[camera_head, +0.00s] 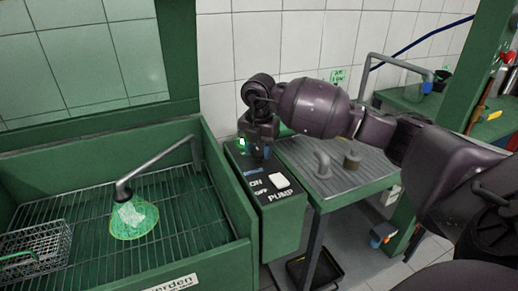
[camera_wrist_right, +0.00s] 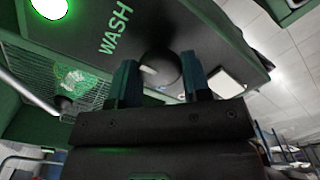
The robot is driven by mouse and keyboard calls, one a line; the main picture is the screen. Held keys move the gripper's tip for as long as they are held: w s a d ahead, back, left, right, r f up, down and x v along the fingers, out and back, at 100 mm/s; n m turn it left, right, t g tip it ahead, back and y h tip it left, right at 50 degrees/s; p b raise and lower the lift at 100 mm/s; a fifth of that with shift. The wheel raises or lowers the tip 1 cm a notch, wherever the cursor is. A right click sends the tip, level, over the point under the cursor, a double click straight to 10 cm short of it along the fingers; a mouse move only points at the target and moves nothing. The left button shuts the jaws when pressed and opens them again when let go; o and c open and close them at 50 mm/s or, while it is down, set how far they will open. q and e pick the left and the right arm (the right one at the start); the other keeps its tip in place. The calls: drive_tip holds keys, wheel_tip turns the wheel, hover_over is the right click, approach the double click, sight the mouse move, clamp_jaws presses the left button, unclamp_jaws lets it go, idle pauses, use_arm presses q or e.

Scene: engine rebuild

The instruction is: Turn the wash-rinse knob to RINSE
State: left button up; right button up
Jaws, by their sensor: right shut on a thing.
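The wash-rinse knob (camera_wrist_right: 162,72) is a dark round knob with a pale pointer mark, on the control box top. In the right wrist view it sits between the two fingers of my right gripper (camera_wrist_right: 161,82), which is shut on it. The green word WASH (camera_wrist_right: 115,30) shows beside the knob; no RINSE label can be read. In the head view my right gripper (camera_head: 258,150) points down onto the back of the control box (camera_head: 284,222) and hides the knob. My left gripper is not in view.
A white pump switch (camera_head: 279,181) with ON, OFF and PUMP lettering lies in front of the gripper. A green light (camera_head: 241,142) glows beside it. The wash basin with its grate (camera_head: 180,205), spout (camera_head: 155,163) and wire basket (camera_head: 35,250) is left. A ribbed drain table (camera_head: 370,170) stands right.

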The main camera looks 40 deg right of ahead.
drive_tip(key=shift+n, duration=1.1)
drive_tip(key=n, duration=0.4)
drive_tip(key=shift+n, duration=0.3)
drive_tip(key=n, duration=0.5)
drive_tip(key=shift+n, duration=1.1)
drive_tip(key=n, duration=0.3)
drive_tip(key=shift+n, duration=0.3)
drive_tip(key=n+b, duration=0.1)
drive_tip(key=n, duration=0.2)
drive_tip(key=shift+n, duration=0.7)
